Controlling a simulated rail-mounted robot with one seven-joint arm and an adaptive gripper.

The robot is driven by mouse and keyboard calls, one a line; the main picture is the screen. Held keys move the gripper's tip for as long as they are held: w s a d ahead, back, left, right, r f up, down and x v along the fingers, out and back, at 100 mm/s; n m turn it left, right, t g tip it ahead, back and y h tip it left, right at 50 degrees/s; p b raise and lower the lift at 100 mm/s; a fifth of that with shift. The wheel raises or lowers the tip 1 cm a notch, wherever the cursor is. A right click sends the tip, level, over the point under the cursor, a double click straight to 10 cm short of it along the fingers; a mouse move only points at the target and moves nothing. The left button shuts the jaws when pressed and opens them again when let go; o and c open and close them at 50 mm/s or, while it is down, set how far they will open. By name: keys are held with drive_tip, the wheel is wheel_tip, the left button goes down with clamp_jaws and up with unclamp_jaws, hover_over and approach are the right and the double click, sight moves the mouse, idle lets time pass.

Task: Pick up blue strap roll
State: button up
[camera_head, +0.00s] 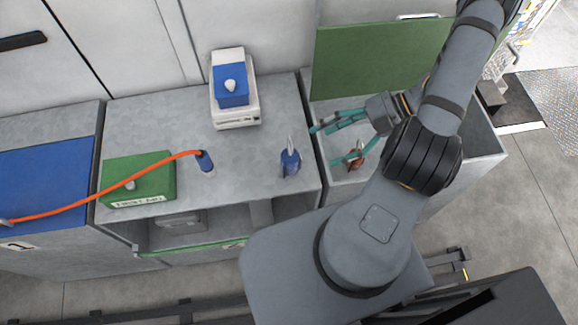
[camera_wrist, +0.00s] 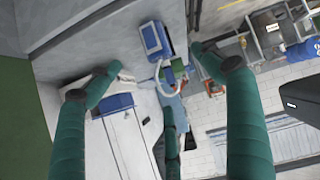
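I cannot tell for sure which thing is the blue strap roll. A rounded blue thing (camera_wrist: 304,52) lies at the far right edge of the wrist view, too small to make out. In the head view, a small blue object with a grey tip (camera_head: 290,162) stands on the grey counter, left of my gripper. My gripper (camera_head: 326,144) has teal fingers spread apart over the open bin right of the counter. In the wrist view my gripper (camera_wrist: 155,66) is open, with nothing held between its fingers.
A green lid (camera_head: 375,55) stands raised behind the open bin (camera_head: 478,135). A red object (camera_head: 356,158) is inside, near my fingers. The counter (camera_head: 245,165) holds a blue-topped white device (camera_head: 235,115), a green box (camera_head: 150,172) and an orange hose (camera_head: 110,188).

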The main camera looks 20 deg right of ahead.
sight(297, 152)
drive_tip(key=a+f+m, duration=0.1)
drive_tip(key=m, duration=0.1)
drive_tip(key=w+a+f+m+t, duration=0.1)
drive_tip(key=m, duration=0.1)
drive_tip(key=a+f+m+t, duration=0.1)
drive_tip(key=m, duration=0.1)
drive_tip(key=shift+w+a+f+y, duration=0.25)
drive_tip(key=shift+a+y, duration=0.15)
drive_tip(key=shift+p+x, duration=0.8)
drive_tip(key=shift+x, duration=2.05)
drive_tip(key=shift+s+f, duration=0.15)
drive_tip(key=shift+c, duration=0.7)
drive_tip(key=c, duration=1.3)
